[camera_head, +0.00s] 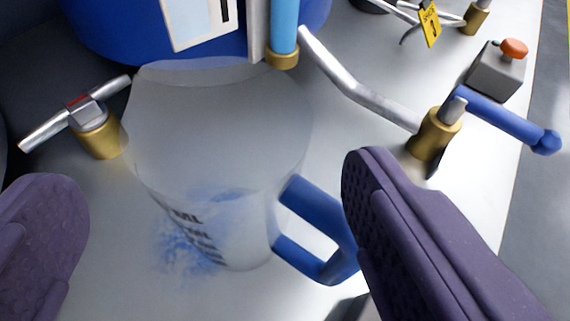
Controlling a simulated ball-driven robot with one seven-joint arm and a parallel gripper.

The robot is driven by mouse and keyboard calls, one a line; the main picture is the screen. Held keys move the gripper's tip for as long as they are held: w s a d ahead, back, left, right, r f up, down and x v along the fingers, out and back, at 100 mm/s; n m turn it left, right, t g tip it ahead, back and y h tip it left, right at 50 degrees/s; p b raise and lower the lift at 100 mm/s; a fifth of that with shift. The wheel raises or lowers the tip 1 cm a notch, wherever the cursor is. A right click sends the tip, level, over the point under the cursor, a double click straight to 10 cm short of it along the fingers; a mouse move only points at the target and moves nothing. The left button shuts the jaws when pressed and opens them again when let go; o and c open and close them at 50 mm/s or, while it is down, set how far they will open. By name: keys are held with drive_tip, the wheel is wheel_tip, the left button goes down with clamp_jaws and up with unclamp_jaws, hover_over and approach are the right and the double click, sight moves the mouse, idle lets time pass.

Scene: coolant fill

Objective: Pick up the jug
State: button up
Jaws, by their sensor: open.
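The jug (215,150) is translucent, grey-white, with dark volume markings low on its side and a blue handle (318,232) on its right. It stands on the pale surface in the middle of the view. My gripper (215,225) is open, with purple padded fingers. The left finger is apart from the jug at the lower left. The right finger is at the lower right, beside the handle and overlapping its edge in the picture. I cannot tell whether it touches the handle.
A large blue container (110,25) with a white label and a light-blue tube (285,25) stand close behind the jug. A brass-based valve (98,135) is at left. A silver pipe (355,92) runs to a brass fitting (432,135) at right, near a red-button box (497,70).

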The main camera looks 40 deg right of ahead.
sight(218, 147)
drive_tip(key=b+x, duration=0.2)
drive_tip(key=x, duration=0.4)
drive_tip(key=shift+w+f, duration=0.15)
drive_tip(key=shift+w, duration=0.1)
drive_tip(key=shift+d, duration=0.1)
drive_tip(key=c, duration=1.1)
